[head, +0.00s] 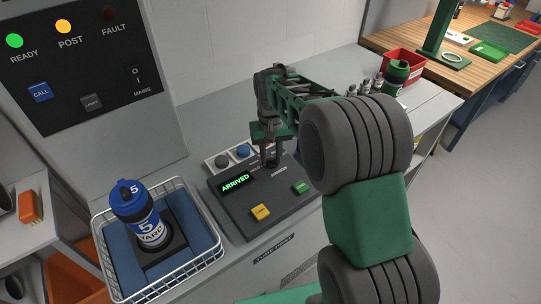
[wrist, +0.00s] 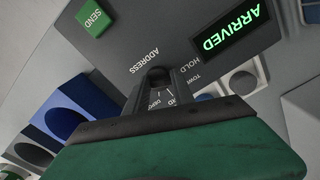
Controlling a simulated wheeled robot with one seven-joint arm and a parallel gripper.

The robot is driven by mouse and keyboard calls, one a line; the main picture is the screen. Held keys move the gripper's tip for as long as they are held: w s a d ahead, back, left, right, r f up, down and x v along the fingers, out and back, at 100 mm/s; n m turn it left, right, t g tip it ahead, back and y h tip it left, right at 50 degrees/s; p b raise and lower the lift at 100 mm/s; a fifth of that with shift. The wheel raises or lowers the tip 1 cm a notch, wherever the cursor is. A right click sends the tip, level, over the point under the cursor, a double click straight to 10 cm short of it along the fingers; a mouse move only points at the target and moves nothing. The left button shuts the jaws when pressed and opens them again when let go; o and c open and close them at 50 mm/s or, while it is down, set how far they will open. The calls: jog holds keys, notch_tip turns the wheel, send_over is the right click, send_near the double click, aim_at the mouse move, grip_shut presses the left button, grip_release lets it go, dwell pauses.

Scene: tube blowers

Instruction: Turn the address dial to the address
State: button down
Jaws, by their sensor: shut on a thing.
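The address dial (wrist: 160,73) is a small dark knob on the grey control panel, below the word ADDRESS in the wrist view. My gripper (wrist: 160,90) is shut on it from above. Part of the dial's lettering shows, with HOLD beside it, but the fingers cover its pointer, so I cannot tell its setting. In the head view my gripper (head: 270,160) reaches down to the back of the control panel (head: 227,205) and hides the dial. The panel's display (head: 236,182) reads ARRIVED in green.
The panel has a green SEND button (head: 301,187) and a yellow button (head: 260,212). A wire basket (head: 205,261) to the left holds a blue-capped carrier (head: 146,226) marked 5 YARD. On the wall panel, READY (head: 15,41) and POST (head: 64,27) are lit.

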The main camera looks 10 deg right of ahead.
aim_at(272, 160)
jog(key=shift+n, duration=0.5)
jog(key=c, duration=1.1)
grip_release()
notch_tip(272, 160, up, 8)
jog(key=shift+d+f+b, duration=0.1)
jog(key=shift+b, duration=0.25)
jog(key=shift+s, duration=0.1)
